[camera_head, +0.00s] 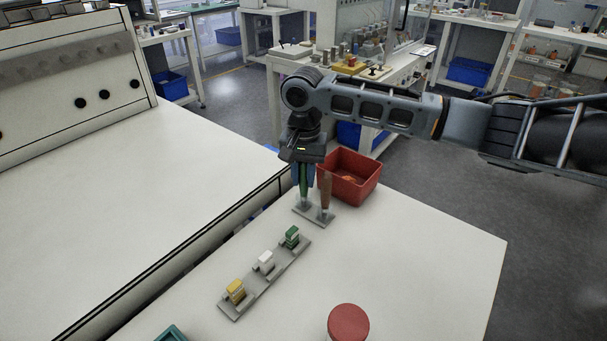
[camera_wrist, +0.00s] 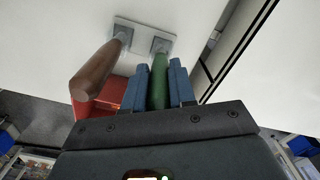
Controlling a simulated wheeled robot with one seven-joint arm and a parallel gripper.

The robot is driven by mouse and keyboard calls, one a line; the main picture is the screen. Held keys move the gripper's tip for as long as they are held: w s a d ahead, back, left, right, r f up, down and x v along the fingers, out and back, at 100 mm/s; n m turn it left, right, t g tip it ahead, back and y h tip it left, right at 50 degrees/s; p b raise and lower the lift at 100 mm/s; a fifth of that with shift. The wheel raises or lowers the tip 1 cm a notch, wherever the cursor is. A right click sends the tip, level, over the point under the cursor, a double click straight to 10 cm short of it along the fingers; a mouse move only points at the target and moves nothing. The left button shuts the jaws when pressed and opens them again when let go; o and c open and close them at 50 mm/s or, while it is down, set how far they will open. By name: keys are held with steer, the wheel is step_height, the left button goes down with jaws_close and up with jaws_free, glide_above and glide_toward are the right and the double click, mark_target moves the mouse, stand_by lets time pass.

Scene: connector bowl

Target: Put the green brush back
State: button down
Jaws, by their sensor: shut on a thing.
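The green brush (camera_head: 304,187) stands upright between the blue fingers of my gripper (camera_head: 303,172), which is shut on it. In the wrist view the green brush (camera_wrist: 159,82) runs between the fingers (camera_wrist: 160,75) down toward the right socket of the grey holder (camera_wrist: 143,25). Its lower end meets or sits just over that socket; I cannot tell how deep it is. In the head view the holder (camera_head: 300,212) lies flat on the white table. A brown brush (camera_head: 325,191) stands in the other socket, and it also shows in the wrist view (camera_wrist: 98,70).
A red bin (camera_head: 366,182) stands close behind the holder. A grey strip (camera_head: 248,297) with yellow, white and green blocks lies nearer. A red-lidded jar (camera_head: 348,322) stands at the front. The table's right part (camera_head: 430,240) is clear.

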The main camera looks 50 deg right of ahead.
steer(key=c, duration=0.9)
jaws_free()
step_height(320, 180, up, 12)
steer(key=shift+r+b, duration=0.1)
steer(key=shift+b, duration=0.35)
steer(key=shift+s, duration=0.1)
